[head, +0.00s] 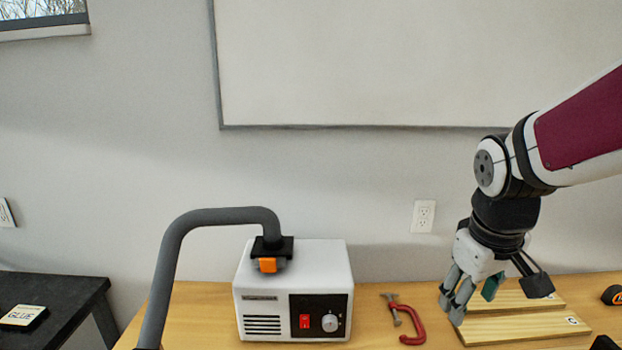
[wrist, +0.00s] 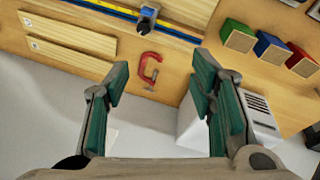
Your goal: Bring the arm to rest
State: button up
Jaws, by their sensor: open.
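My arm comes in from the right in the head view. My gripper (head: 470,300) points down over the right part of the workbench (head: 200,315), above or beside the wooden boards. The wrist view shows my gripper (wrist: 160,105) open, with two green-padded fingers apart and nothing between them. I cannot tell from the head view how far the fingertips are above the boards.
A red clamp (head: 411,325) lies left of my gripper. A white machine (head: 293,300) with a grey hose (head: 175,250) stands further left. Wooden boards (head: 520,327) lie below the gripper.

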jog(key=s+a+r+m+t, duration=0.1)
jog(key=s+a+r, duration=0.1)
jog(key=s, duration=0.5)
jog(key=s+a+r+m+t+y, duration=0.1)
jog(key=s+a+r+m, duration=0.1)
jog(key=s, duration=0.4)
jog(key=shift+s+a+r+t, duration=0.35)
jog(key=shift+a+r+t, duration=0.05)
jog(key=shift+a+r, duration=0.45)
